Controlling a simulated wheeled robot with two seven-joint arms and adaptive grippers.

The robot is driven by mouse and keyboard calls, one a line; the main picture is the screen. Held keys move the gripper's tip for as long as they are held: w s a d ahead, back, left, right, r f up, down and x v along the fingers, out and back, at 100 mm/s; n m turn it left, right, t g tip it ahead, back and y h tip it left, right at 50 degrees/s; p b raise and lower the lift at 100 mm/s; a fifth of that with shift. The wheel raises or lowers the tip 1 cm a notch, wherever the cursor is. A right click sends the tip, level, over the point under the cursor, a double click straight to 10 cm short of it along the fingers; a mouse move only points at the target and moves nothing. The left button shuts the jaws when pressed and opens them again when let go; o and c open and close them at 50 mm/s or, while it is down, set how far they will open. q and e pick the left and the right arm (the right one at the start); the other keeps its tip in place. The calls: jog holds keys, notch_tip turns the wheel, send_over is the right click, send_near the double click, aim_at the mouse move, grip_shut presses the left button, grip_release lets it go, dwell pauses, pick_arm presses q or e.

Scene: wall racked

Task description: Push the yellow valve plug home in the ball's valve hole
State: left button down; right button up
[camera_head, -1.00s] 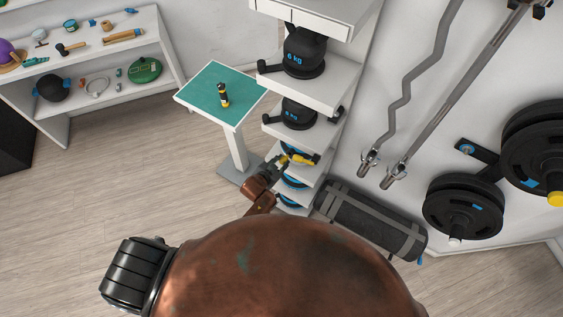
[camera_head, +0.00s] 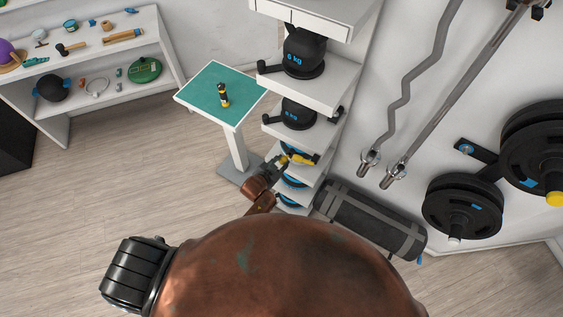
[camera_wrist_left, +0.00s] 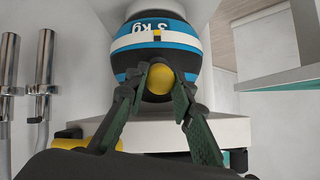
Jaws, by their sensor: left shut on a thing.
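The dark ball with blue and white bands and a "3 kg" mark (camera_wrist_left: 188,40) fills the top middle of the left wrist view. A small yellow spot, which looks like the valve plug (camera_wrist_left: 157,33), shows on its white band; how deep it sits I cannot tell. My left gripper (camera_wrist_left: 158,72) is in front of the ball, its fingers closed around a rounded yellow thing (camera_wrist_left: 160,84), partly hidden by them. In the head view my left gripper (camera_head: 280,163) reaches the rack's lower shelves, where the ball is mostly hidden. My right gripper is not seen.
The white rack (camera_head: 312,85) bears black weights on shelves above my left gripper. A green-topped table (camera_head: 203,97) with a yellow and black object (camera_head: 223,95) stands left of it. A rolled mat (camera_head: 370,220) lies right. Open floor is at left.

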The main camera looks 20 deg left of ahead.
aim_at(285, 158)
pick_arm(q)
jog(key=shift+w+d+f, duration=0.1)
jog(key=shift+w+f, duration=0.05)
jog(key=shift+w, duration=0.15)
jog(key=shift+r+b+x, duration=0.2)
jog(key=shift+b+x, duration=0.9)
jog(key=shift+x, duration=0.45)
jog(key=c, duration=1.6)
grip_release()
jog(key=shift+w+d, duration=0.1)
jog(key=shift+w, duration=0.05)
jog(key=v, duration=1.2)
